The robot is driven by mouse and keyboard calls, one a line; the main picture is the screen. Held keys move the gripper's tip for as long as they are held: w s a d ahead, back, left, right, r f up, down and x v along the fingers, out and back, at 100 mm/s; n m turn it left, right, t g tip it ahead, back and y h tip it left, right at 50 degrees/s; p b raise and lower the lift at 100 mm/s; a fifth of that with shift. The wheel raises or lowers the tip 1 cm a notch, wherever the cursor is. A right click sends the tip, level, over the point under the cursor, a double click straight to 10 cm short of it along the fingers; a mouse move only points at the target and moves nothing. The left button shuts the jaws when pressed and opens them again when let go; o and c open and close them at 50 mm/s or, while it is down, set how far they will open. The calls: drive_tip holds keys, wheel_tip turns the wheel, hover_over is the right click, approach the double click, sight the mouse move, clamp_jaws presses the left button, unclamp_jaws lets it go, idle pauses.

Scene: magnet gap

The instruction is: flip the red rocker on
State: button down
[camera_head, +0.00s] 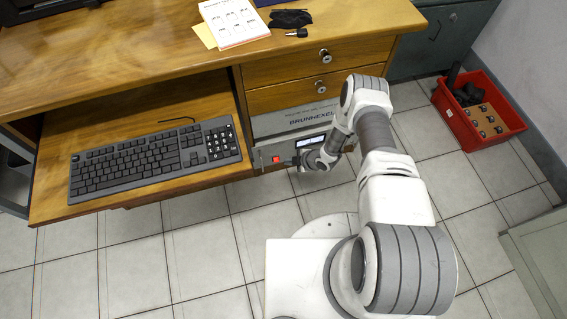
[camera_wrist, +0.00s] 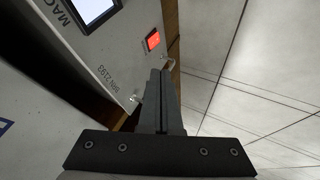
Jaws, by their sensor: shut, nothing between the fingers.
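The red rocker (camera_head: 276,159) is a small red switch on the front panel of a grey-white device (camera_head: 262,155) under the desk drawers. In the wrist view the red rocker (camera_wrist: 153,40) shows lit orange-red near the panel's right edge. My gripper (camera_wrist: 164,72) is shut and empty, its fingertips just below the rocker in that picture. I cannot tell whether they touch the panel. In the head view my gripper (camera_head: 297,160) is mostly hidden by my wrist, to the right of the rocker. A small screen (camera_head: 310,141) sits on the same device.
A wooden desk (camera_head: 150,40) stands above, with a pulled-out shelf bearing a black keyboard (camera_head: 150,158) left of the device. A red crate (camera_head: 462,128) stands on the tiled floor at right.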

drive_tip(key=shift+s+d+r+p, duration=0.15)
drive_tip(key=shift+d+r, duration=0.15)
drive_tip(key=shift+r, duration=0.25)
drive_tip(key=shift+d+r+p, duration=0.15)
drive_tip(key=shift+d+r, duration=0.1)
drive_tip(key=shift+r, duration=0.25)
drive_tip(key=shift+s+d+r+p, duration=0.15)
drive_tip(key=shift+d+r, duration=0.15)
drive_tip(key=shift+r, duration=0.25)
drive_tip(key=shift+w, duration=0.1)
